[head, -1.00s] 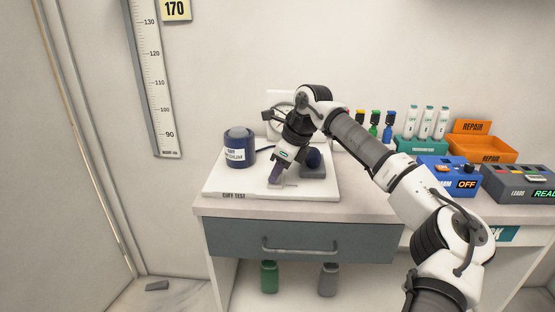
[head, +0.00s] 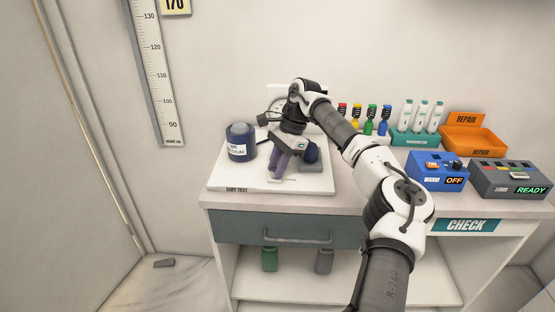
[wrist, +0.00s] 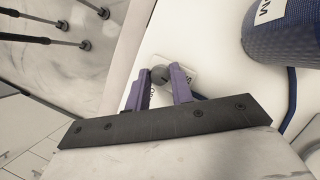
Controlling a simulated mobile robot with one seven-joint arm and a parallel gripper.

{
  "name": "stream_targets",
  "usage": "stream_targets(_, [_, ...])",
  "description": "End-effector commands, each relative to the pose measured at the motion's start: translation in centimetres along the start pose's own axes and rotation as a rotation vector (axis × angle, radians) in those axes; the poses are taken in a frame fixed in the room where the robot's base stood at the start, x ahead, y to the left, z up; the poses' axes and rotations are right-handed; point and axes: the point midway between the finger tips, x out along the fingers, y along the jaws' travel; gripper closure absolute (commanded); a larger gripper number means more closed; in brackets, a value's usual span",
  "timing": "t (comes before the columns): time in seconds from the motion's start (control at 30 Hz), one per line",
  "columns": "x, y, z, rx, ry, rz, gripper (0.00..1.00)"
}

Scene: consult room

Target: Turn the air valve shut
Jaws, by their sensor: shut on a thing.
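The air valve is a small round grey knob (wrist: 158,75) on a white labelled base, on the white cuff-test board (head: 225,180). My gripper (head: 279,170) reaches down over the board, its purple fingers at the valve. In the wrist view, the fingers (wrist: 160,88) stand on both sides of the knob, and my gripper is shut on it. In the head view the fingers hide the knob; only part of its pale base shows. How far the knob is turned cannot be told.
A dial behind is mostly hidden by my arm. Teal rack, orange tray (head: 477,141), blue box (head: 437,172) and grey box (head: 510,178) stand to the right.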

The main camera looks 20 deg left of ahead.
Motion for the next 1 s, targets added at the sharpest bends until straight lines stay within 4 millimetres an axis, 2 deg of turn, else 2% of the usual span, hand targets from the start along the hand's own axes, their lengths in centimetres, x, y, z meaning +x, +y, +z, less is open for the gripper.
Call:
stream_targets(0.4, [-0.08,-0.12,0.02,-0.153,0.001,0.062,1.0])
stream_targets(0.9, [0.0,-0.12,-0.01,-0.17,0.002,0.069,1.0])
stream_targets(0.93, [0.0,-0.12,-0.01,-0.17,0.001,0.069,0.76])
stream_targets(1.0, [0.0,-0.12,-0.01,-0.169,0.001,0.069,0.67])
